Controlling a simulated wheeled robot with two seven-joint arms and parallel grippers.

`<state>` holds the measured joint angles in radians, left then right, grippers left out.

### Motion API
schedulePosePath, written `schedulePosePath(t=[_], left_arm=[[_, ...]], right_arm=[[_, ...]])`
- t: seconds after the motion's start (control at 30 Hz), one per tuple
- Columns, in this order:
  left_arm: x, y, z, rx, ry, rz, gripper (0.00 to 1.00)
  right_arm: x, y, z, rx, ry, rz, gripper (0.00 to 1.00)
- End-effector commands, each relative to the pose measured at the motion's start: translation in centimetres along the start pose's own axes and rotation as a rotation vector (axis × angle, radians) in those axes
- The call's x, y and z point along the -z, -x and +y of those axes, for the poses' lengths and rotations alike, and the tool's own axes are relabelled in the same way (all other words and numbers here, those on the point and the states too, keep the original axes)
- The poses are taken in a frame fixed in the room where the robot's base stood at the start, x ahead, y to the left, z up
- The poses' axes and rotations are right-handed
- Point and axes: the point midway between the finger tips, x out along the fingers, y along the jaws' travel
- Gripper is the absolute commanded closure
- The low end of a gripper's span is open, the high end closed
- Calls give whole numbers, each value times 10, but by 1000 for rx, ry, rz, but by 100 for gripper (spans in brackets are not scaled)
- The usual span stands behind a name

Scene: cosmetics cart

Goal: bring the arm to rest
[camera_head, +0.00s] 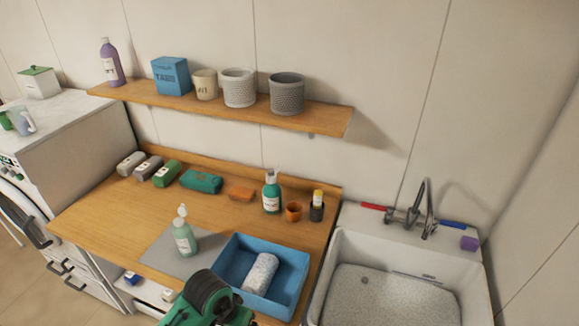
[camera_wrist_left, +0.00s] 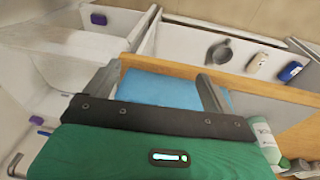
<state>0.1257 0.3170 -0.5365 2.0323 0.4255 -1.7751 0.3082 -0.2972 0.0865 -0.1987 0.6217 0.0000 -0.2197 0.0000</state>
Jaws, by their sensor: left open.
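My left gripper (camera_wrist_left: 160,75) shows in the left wrist view, with its two grey fingers apart and nothing visible between them. The blue tray (camera_wrist_left: 160,92) lies beyond the fingers, partly hidden by the green and black gripper body. In the head view, a green and black part of my arm rises at the bottom edge, in front of the tray's near left corner; no fingertips show there. The tray (camera_head: 227,256) stands on the wooden counter and holds a pale speckled roll (camera_head: 260,273). My right gripper is in neither view.
A pump bottle (camera_head: 185,238) stands on a grey mat (camera_head: 160,255) left of the tray. Another pump bottle (camera_head: 271,195), an orange cup (camera_head: 293,211) and a dark container (camera_head: 316,212) stand behind it. The sink (camera_head: 345,250) is right; a wall shelf (camera_head: 325,116) hangs above.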

Motion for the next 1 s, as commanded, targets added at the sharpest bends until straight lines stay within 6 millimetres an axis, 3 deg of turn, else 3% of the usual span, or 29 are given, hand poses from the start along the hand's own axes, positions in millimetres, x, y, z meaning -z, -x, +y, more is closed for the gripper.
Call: schedulePosePath(t=[0.17, 0.5, 0.93, 1.0], left_arm=[[-42, 2, 8, -19, 38, 71, 13], [-118, 23, -12, 66, 128, 155, 13], [-182, 50, -38, 194, 185, 160, 13], [-177, 24, -42, 190, 181, 153, 13]], right_arm=[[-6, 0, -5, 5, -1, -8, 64], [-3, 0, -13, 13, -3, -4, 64], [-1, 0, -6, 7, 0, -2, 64], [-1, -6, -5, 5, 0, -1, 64]])
